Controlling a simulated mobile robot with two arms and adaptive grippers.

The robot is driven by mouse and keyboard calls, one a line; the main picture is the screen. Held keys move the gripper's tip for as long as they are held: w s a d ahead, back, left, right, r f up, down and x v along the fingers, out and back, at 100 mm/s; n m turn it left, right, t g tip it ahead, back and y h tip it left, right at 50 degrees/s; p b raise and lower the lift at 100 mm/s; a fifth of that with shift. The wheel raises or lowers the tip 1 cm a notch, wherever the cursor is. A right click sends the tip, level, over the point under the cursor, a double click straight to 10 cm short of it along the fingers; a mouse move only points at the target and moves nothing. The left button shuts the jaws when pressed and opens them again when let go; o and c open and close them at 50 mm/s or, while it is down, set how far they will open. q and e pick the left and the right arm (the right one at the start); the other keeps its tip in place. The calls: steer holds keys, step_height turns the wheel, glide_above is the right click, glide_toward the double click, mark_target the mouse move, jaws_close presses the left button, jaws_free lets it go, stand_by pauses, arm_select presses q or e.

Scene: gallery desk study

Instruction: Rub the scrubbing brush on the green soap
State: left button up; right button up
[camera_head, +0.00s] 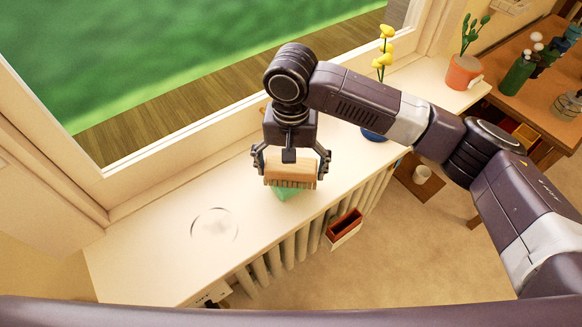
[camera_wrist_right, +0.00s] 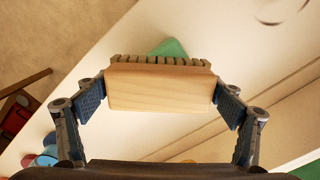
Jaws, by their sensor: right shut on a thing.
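The scrubbing brush (camera_head: 290,171) has a pale wooden block and bristles facing down. My right gripper (camera_head: 291,168) is shut on it, one finger at each end. In the wrist view the wooden block (camera_wrist_right: 160,87) fills the space between the fingers of my right gripper (camera_wrist_right: 160,92). The green soap (camera_head: 286,193) lies on the white windowsill (camera_head: 150,250), directly below the brush and partly hidden by it. A corner of the soap (camera_wrist_right: 170,48) shows past the bristles in the wrist view. I cannot tell whether bristles and soap touch. My left gripper is not in view.
A round, clear or thin-rimmed object (camera_head: 214,225) lies on the sill to the left. Yellow flowers (camera_head: 384,50) in a blue pot (camera_head: 373,134) stand behind my right arm. A potted cactus (camera_head: 465,68) stands farther right. A radiator (camera_head: 290,245) and a red box (camera_head: 345,225) are below the sill edge.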

steer(key=shift+s+f+p, duration=0.15)
steer(key=shift+p, duration=0.45)
stand_by(1.9)
step_height(320, 180, up, 7)
steer(key=p, duration=0.9)
steer(key=shift+r, duration=0.2)
steer(key=shift+f, duration=0.1)
stand_by(0.6)
